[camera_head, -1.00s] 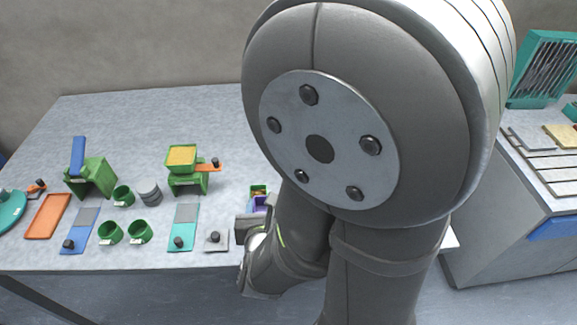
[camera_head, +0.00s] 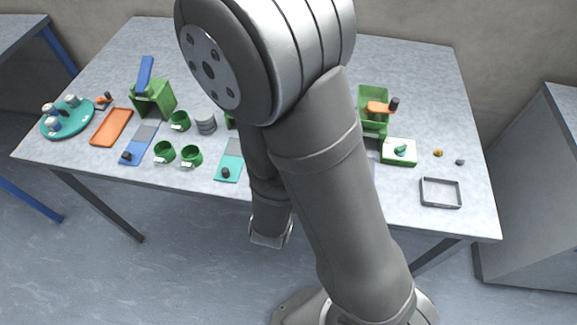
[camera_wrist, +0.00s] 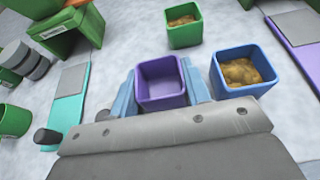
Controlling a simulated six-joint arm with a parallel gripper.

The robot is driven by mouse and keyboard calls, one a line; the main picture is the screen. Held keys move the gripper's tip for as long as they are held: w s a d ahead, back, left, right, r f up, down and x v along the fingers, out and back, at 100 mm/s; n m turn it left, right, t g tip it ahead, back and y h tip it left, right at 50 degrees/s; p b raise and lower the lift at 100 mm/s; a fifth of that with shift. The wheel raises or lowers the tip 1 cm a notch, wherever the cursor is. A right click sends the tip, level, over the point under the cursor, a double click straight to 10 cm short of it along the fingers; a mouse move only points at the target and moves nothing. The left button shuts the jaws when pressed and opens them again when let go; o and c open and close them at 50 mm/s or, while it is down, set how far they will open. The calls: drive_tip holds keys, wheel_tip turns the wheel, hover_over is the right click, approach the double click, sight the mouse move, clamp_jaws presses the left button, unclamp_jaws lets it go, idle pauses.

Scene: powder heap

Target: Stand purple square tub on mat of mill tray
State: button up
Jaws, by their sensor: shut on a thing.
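In the wrist view the empty purple square tub (camera_wrist: 160,80) sits upright between the pale blue fingers of my gripper (camera_wrist: 160,92), which is shut on it. I cannot tell whether its base touches the table. A lilac tray (camera_wrist: 307,58) with a grey mat (camera_wrist: 296,27) lies at the top right of that view. A teal tray (camera_wrist: 62,117) with a grey mat (camera_wrist: 70,83) lies at the left; this tray also shows in the head view (camera_head: 229,169). I cannot tell which is the mill tray. My gripper and the tub are hidden behind my arm in the head view.
In the wrist view a green tub (camera_wrist: 184,34) and a blue tub (camera_wrist: 243,72), both holding brown powder, stand close beyond and right of the purple tub. A green mill (camera_wrist: 72,38) stands top left. In the head view a square frame (camera_head: 440,205) lies near the right front edge.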

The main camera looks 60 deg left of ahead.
drive_tip(key=shift+f, duration=0.25)
drive_tip(key=o, duration=1)
drive_tip(key=shift+f, duration=0.1)
drive_tip(key=v, duration=1.6)
drive_tip(key=shift+d, duration=0.15)
drive_tip(key=shift+o, duration=0.4)
drive_tip(key=shift+s+d+r, duration=0.25)
drive_tip(key=shift+d+r, duration=0.2)
